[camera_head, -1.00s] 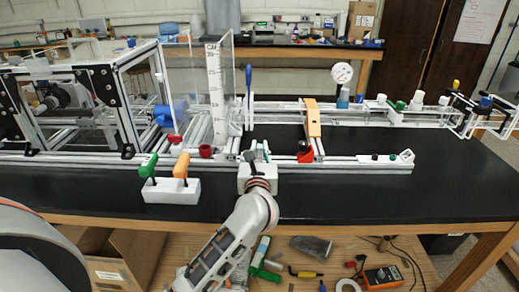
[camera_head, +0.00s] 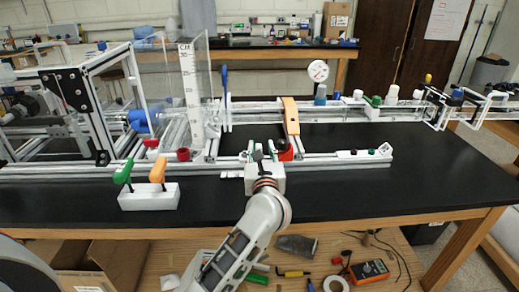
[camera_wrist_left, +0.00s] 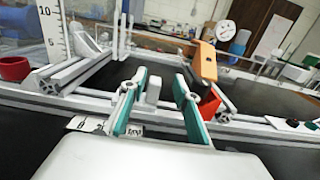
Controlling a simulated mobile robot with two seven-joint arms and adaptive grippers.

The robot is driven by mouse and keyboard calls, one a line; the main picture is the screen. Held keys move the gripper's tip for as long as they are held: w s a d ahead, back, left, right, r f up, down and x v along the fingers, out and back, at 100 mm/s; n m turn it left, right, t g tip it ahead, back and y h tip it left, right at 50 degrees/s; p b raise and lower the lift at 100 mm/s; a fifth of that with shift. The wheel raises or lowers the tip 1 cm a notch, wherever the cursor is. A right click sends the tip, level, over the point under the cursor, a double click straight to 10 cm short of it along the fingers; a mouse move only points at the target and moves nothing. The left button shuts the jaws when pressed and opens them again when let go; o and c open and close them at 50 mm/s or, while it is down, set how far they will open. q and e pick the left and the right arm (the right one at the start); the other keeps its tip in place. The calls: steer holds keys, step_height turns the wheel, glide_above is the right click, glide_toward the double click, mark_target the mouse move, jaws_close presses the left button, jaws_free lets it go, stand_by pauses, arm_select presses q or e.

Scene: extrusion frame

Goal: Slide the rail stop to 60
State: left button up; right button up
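A red block (camera_head: 285,153) sits at the front rail (camera_head: 325,158), below the orange bar. It looks like the rail stop, but I cannot be sure. In the left wrist view the red block (camera_wrist_left: 209,104) is just outside my right-hand finger. My left gripper (camera_head: 262,156) is open at the front rail, left of the red block. A small pale grey block (camera_wrist_left: 153,91) shows between its teal-padded fingers (camera_wrist_left: 160,80). A white number strip (camera_wrist_left: 88,124) lies along the rail's near side, partly covered by the left-hand finger; I cannot read 60. My right gripper is not in view.
A white box with green and orange handles (camera_head: 149,195) stands on the bench, left of my arm. The black bench top (camera_head: 400,195) is clear at right.

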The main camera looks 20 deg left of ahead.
arm_select(q)
steer(key=shift+a, duration=0.1)
steer(key=v, duration=1.2)
steer(key=shift+r, duration=0.15)
